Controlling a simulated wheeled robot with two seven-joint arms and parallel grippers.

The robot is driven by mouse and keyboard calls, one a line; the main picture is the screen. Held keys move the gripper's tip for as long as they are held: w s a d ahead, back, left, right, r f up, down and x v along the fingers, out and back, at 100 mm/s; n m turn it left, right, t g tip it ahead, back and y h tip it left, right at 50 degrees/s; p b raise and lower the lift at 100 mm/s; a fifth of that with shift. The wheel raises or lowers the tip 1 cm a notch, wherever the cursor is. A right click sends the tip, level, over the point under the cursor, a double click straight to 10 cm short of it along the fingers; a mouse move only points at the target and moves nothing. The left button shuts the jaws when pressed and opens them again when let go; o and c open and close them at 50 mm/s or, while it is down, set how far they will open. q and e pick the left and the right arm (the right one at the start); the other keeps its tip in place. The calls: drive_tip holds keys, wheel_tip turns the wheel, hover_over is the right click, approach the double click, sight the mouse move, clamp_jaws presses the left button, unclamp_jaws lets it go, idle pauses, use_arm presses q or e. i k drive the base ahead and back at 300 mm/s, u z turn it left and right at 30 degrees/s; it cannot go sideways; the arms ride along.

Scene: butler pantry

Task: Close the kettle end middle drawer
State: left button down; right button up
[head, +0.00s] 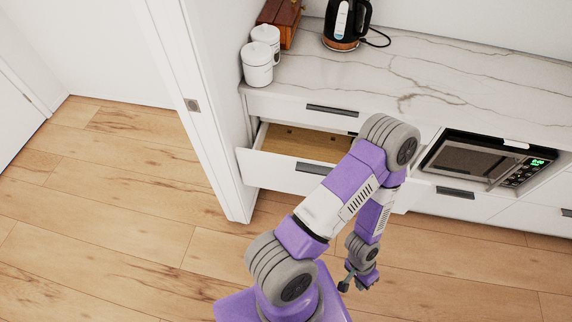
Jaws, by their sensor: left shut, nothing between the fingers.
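The kettle end middle drawer (270,170) stands open, pulled out from the white cabinet under the kettle (347,22). Its wooden inside shows, and the visible part looks empty. The dark handle on its front is partly visible, with my left arm covering the drawer's right end. My left gripper (357,284) is shut and empty. It points down in front of the cabinets, to the right of the drawer front in the picture and apart from it. My right gripper is out of view.
A closed top drawer (300,108) sits above the open one. A microwave (473,160) is to the right. Two white canisters (258,64) and a wooden box (281,20) stand on the marble counter (440,75). A white door frame (195,100) rises just left. The wooden floor is clear.

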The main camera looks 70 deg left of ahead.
sight(287, 158)
drive_tip(key=i, duration=0.7)
drive_tip(key=u, duration=1.9)
